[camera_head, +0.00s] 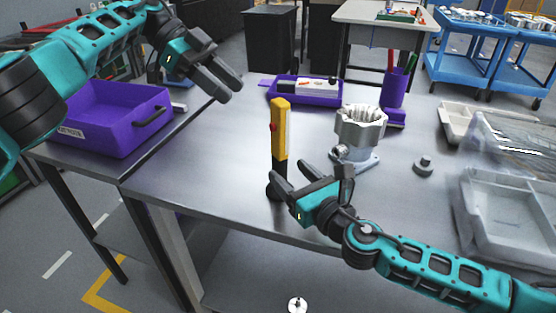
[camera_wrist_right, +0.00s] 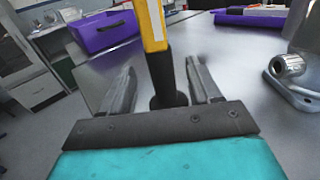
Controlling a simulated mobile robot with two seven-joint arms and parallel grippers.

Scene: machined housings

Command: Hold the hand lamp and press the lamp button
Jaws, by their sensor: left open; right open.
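The hand lamp (camera_head: 280,135) stands upright on the metal table, with a yellow body, a black lower part and a red button (camera_head: 273,127) on its left side. My right gripper (camera_head: 310,185) is open at the lamp's lower part. In the right wrist view the lamp (camera_wrist_right: 153,25) rises between the two open fingers (camera_wrist_right: 160,90), and I see no clear grip on it. Its top is cut off there. My left gripper (camera_head: 232,88) is open and empty, raised above the table to the upper left of the lamp.
A machined housing (camera_head: 360,125) stands just right of the lamp. A purple bin (camera_head: 115,120) is at the left, a purple tray (camera_head: 305,98) behind, and a purple pen holder (camera_head: 394,90) behind right. Grey trays (camera_head: 510,205) fill the right side. The table left of the lamp is clear.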

